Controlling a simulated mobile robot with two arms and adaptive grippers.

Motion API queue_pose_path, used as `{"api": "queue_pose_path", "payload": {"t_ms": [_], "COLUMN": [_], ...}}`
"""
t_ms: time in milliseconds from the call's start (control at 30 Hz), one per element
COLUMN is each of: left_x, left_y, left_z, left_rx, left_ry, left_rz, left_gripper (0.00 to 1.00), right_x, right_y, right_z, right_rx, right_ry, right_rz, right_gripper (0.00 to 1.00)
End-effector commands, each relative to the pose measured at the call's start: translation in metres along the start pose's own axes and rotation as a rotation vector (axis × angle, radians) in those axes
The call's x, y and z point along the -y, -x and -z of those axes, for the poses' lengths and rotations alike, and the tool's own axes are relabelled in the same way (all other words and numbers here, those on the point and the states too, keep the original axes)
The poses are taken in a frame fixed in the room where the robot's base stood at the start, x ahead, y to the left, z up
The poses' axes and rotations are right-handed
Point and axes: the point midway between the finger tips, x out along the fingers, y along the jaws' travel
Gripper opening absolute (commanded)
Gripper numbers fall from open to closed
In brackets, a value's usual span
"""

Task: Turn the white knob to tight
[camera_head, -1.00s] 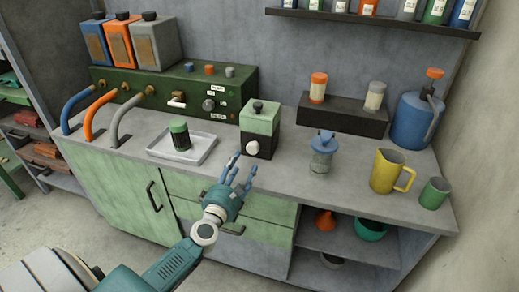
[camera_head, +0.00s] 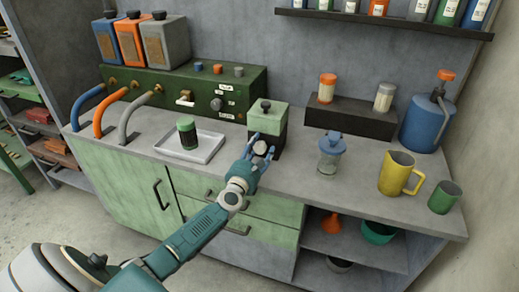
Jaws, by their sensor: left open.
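The white knob (camera_head: 260,147) is on the front of a small box (camera_head: 268,119) with a pale green upper part, a black lower part and a dark cap on top. My left gripper (camera_head: 263,146) is in front of this box, with its blue fingers open around the knob. The fingers partly cover the knob, and I cannot tell whether they touch it. Any marking at the knob is not readable. My right gripper is not in view.
Left of the box, a white tray (camera_head: 213,146) holds a dark green jar (camera_head: 187,132). A blue-lidded glass jar (camera_head: 330,152), a yellow jug (camera_head: 396,174) and a green cup (camera_head: 445,197) stand to the right. A green panel unit (camera_head: 240,83) is behind.

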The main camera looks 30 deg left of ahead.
Motion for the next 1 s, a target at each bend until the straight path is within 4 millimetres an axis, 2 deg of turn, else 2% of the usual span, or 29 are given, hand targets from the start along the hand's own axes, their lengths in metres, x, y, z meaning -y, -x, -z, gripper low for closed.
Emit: {"api": "queue_pose_path", "payload": {"t_ms": [33,200,267,667,1000], "left_x": [0.0,0.0,0.0001,0.0,0.0005], "left_y": [0.0002,0.0003,0.0003,0.0003,0.0005], "left_z": [0.0,0.0,-0.0001,-0.0007,-0.001], "left_rx": [0.0,0.0,0.0,0.001,0.0], "left_ry": [0.0,0.0,0.0,-0.05,-0.288], "left_rz": [0.0,0.0,0.0,-0.001,-0.001], "left_gripper": [0.51,0.17,0.07,0.07,0.07], "right_x": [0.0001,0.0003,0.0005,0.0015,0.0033], "right_y": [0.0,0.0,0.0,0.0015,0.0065], "right_z": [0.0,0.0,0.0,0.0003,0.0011], "right_rx": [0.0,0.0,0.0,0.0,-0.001], "right_ry": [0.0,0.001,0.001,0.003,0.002], "right_rz": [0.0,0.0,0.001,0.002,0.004], "right_gripper": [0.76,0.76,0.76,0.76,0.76]}}
